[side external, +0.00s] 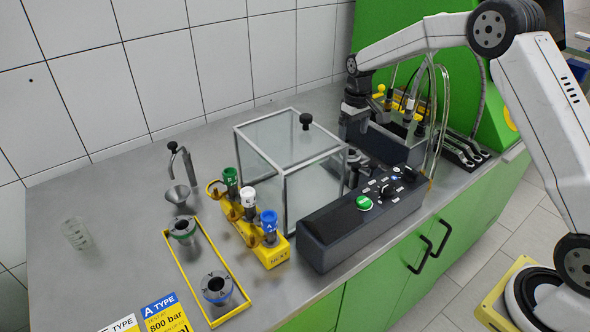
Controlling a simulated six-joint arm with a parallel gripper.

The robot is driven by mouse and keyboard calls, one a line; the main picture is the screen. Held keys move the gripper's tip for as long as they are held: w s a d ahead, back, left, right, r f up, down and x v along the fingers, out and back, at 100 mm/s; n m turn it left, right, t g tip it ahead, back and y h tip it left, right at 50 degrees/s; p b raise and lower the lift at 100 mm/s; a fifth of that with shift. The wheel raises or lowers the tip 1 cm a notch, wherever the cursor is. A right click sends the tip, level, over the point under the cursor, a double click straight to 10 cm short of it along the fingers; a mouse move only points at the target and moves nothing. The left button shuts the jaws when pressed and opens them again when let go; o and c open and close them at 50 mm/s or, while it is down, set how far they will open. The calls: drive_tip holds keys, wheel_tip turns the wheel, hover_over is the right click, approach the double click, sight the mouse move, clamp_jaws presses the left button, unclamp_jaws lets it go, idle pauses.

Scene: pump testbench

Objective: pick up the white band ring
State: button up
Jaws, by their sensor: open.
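I cannot clearly make out a ring with a white band. A white-topped part (249,196) stands between a green-topped one (230,180) and a blue-topped one (269,221) in the yellow rack (272,256). Two grey ring-like parts stand in the yellow frame: one with a green band (183,229) at the back, one with blue marks (217,286) in front. A small dark grey part (356,160) shows right of the glass box, its band too small to read. My gripper (352,112) is open, pointing down behind the black control box; its fingertips are hard to see.
The glass box (284,152) with a black knob stands mid-bench. The control box (360,215) fills the front right. A funnel stand (179,190) and a glass beaker (77,234) stand left. Hoses (434,110) hang right of my gripper. The bench's left side is mostly clear.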

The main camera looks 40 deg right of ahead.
sight(354, 154)
idle(0.6)
drive_tip(key=n, duration=0.4)
drive_tip(key=d+r+n+y, duration=0.1)
drive_tip(key=n, duration=0.4)
drive_tip(key=r+n, duration=0.1)
drive_tip(key=n, duration=0.3)
drive_tip(key=shift+s+d+r+t+y, duration=0.15)
drive_tip(key=shift+s+t+y, duration=0.1)
drive_tip(key=shift+t+y, duration=0.05)
drive_tip(key=shift+n, duration=0.3)
drive_tip(key=shift+a+f, duration=0.2)
drive_tip(key=shift+f, duration=1.1)
drive_tip(key=shift+f, duration=0.15)
drive_tip(key=shift+w+a+f, duration=0.1)
drive_tip(key=shift+a+f, duration=0.1)
drive_tip(key=shift+f, duration=1.05)
drive_tip(key=shift+w+a+f, duration=0.1)
drive_tip(key=shift+a+f, duration=0.05)
drive_tip(key=shift+f, duration=1.05)
